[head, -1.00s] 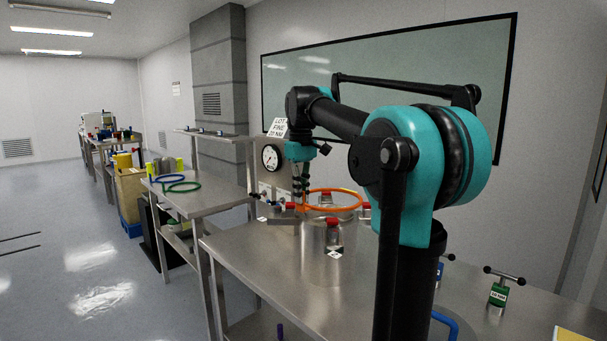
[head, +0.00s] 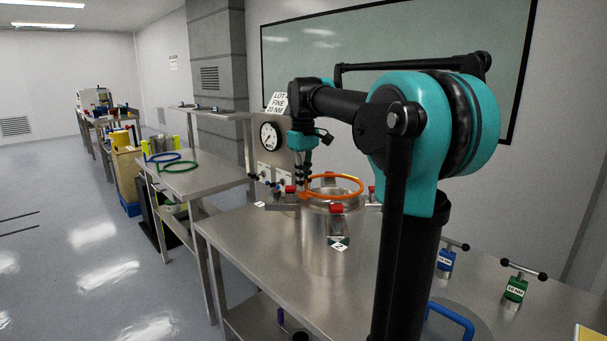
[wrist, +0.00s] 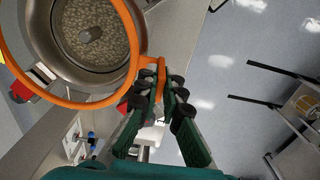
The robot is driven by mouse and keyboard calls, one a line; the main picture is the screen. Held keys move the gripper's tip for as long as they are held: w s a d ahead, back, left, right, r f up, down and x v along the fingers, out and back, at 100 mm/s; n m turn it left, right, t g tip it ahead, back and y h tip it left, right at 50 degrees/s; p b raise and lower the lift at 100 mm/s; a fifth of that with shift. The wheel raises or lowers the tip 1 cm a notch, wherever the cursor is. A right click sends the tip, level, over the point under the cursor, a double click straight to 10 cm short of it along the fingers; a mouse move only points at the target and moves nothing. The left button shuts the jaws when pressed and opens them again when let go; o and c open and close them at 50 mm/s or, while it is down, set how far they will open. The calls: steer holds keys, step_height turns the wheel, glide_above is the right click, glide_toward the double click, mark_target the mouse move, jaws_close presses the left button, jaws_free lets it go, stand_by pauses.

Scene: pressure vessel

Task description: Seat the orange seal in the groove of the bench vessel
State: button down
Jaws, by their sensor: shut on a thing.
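The orange seal (head: 334,194) is a ring with a small tab on one side. My gripper (head: 302,183) is shut on this tab; the hold also shows in the wrist view, where my gripper (wrist: 160,88) pinches the tab of the orange seal (wrist: 138,78). The bench vessel (head: 328,243) is a steel cylinder with red-topped clamps around its rim. In the head view the ring appears over the vessel's mouth. In the wrist view the bench vessel (wrist: 62,58) is open, with pale granular contents, and the ring is offset from its rim.
Red-topped clamps (head: 337,209) stand around the rim. A round gauge (head: 270,136) and a lot card (head: 277,103) stand behind. Blue (head: 446,260) and green (head: 516,289) torque handles are at the right. A side table (head: 190,180) holds blue and green rings.

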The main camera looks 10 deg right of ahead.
mark_target(304, 199)
steer(key=shift+f, duration=2.3)
steer(key=shift+s+f, duration=0.15)
steer(key=shift+f, duration=0.45)
steer(key=c, duration=1.9)
jaws_free()
steer(key=shift+d+f, duration=0.1)
steer(key=shift+d, duration=0.05)
steer(key=o, duration=0.4)
